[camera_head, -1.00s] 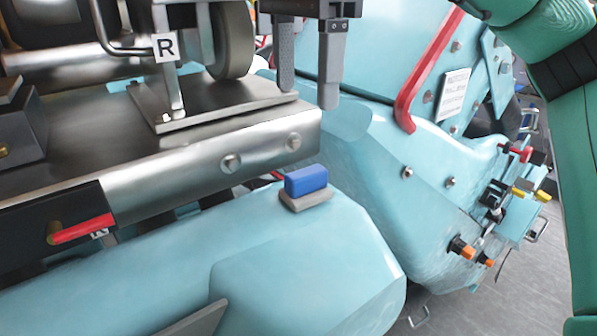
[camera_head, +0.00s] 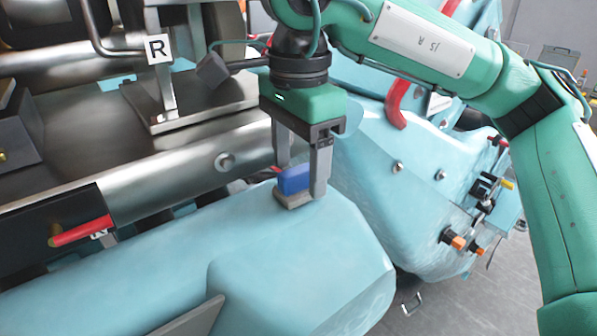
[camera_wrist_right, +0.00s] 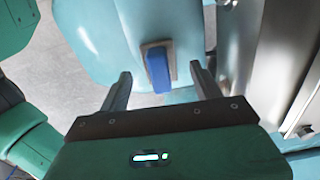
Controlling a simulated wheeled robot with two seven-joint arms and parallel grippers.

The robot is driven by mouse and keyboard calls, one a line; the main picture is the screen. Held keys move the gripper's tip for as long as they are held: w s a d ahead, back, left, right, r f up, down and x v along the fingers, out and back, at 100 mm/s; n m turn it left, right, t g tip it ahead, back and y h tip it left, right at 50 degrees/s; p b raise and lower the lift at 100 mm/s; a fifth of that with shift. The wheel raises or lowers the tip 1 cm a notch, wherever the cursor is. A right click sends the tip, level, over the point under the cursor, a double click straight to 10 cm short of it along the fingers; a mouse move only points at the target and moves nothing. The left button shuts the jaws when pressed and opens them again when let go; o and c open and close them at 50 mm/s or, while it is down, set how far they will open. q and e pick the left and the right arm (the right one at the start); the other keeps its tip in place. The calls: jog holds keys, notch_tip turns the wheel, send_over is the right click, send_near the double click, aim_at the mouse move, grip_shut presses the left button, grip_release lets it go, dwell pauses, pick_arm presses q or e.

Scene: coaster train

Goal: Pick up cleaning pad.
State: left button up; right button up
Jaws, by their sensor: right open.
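The cleaning pad (camera_head: 293,181), a blue block on a grey-beige base, lies on the light-blue curved body of the train. My right gripper (camera_head: 302,180) points down over it, with one finger in front of the pad's right end and the other behind it. In the right wrist view the pad (camera_wrist_right: 157,68) shows between and beyond the two open fingers (camera_wrist_right: 162,85), with no finger seen closed on it. My left gripper is in neither view.
A metal beam (camera_head: 215,150) with bolts runs close behind the pad. A red lever (camera_head: 82,230) is at the left and a red handle (camera_head: 396,104) at the right. The light-blue surface (camera_head: 300,250) in front of the pad is clear.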

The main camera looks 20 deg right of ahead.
aim_at(298, 169)
jog(key=shift+f, duration=1)
jog(key=c, duration=1.1)
jog(key=shift+o, duration=0.2)
jog(key=shift+r, duration=0.1)
jog(key=shift+r, duration=0.3)
notch_tip(298, 169, up, 9)
jog(key=shift+r+b, duration=0.15)
jog(key=shift+b, duration=0.8)
